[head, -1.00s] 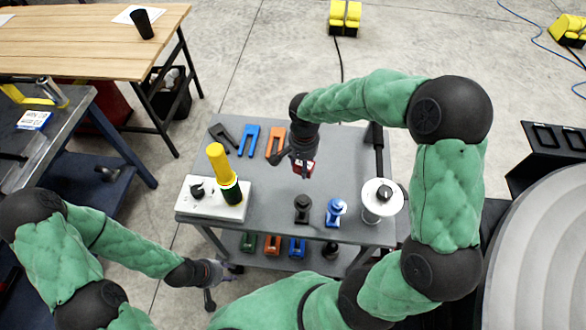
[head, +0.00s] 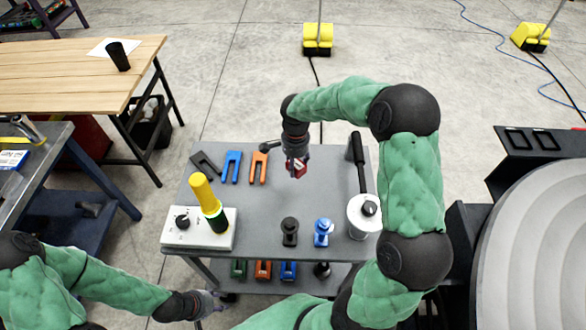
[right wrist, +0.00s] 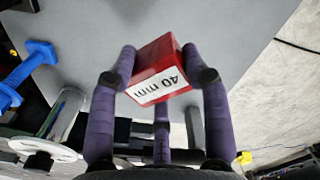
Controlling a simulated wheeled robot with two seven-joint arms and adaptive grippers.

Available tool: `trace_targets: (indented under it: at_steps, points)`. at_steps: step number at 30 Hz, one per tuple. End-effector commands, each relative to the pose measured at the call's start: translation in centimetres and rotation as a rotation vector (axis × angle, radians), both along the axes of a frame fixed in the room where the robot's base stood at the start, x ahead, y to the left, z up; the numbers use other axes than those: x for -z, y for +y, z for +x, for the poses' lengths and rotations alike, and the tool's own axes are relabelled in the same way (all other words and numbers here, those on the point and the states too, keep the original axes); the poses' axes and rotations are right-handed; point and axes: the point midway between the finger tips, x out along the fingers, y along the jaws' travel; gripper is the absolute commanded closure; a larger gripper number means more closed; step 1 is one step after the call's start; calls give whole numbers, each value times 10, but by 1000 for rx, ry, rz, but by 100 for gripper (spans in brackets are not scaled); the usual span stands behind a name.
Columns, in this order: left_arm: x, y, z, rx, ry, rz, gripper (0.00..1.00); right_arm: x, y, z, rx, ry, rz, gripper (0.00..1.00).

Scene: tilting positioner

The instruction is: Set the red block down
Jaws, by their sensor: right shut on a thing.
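The red block (head: 301,171) is in my right gripper (head: 297,166), over the back part of the grey table top (head: 265,200). In the right wrist view the block (right wrist: 158,65) is tilted, with a white "40 mm" label facing the camera. The purple fingers of that gripper (right wrist: 158,70) close on it from both sides. Whether the block touches the table is unclear. My left gripper (head: 212,301) is low in front of the table's near left corner, away from the block. Its finger opening is too small to make out.
Blue (head: 231,166) and orange (head: 258,167) forked pieces lie left of the block. A white box with a yellow-topped cylinder (head: 206,195) stands front left. Black (head: 289,231) and blue (head: 323,231) fixtures and a white round device (head: 362,217) stand along the front. The table's middle is clear.

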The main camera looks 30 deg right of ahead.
Motion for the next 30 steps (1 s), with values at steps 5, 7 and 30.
trace_targets:
  at_steps: [5,7,30]
  points:
    - [5,0,0,0,0,0,60,28,-10,23,0,-2,-1,100]
    - [7,0,0,0,0,0,60,37,-14,30,0,-2,-1,100]
    - [16,0,0,0,0,0,60,89,-21,48,0,-4,-1,100]
